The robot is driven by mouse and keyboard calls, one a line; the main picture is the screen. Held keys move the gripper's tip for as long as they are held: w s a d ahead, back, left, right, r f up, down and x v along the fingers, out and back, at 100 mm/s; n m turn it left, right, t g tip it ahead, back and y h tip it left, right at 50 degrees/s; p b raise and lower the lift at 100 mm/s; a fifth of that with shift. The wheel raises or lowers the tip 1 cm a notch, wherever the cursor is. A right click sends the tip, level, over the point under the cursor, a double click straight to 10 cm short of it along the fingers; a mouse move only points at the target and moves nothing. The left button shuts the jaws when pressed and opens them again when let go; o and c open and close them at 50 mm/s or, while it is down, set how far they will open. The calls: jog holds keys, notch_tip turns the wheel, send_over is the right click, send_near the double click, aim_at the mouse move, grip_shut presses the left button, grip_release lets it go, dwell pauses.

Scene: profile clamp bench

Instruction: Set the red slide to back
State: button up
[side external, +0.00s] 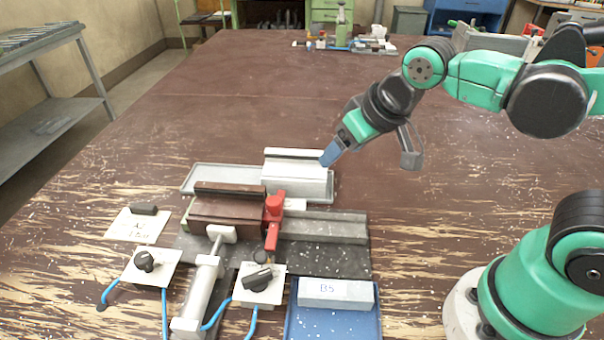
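The red slide (273,208) is a small upright red part at the right end of the brown profile block (225,213), with a red arm reaching toward the front. It sits by the grey rail (325,227) of the dark clamp base (320,260). My gripper (331,153) is up and to the right of the red slide, apart from it. Its blue tip appears beside the right end of the pale profile block (293,172); I cannot tell whether they touch. The finger gap is not visible from this side.
The pale block lies in a grey tray (205,178) behind the clamp. A white-handled cylinder (203,285) and two black-knob plates (150,265) (258,285) stand in front. A blue tray (335,320) holds a grey block labelled B5 (336,293). The far table is mostly clear.

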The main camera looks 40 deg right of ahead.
jog(key=g, duration=0.2)
send_near(274, 201)
notch_tip(274, 201, down, 3)
jog(key=shift+w+x, duration=0.2)
jog(key=shift+x, duration=1.25)
jog(key=shift+w+x, duration=0.2)
jog(key=shift+x, duration=1.2)
jog(key=shift+r, duration=0.15)
grip_shut()
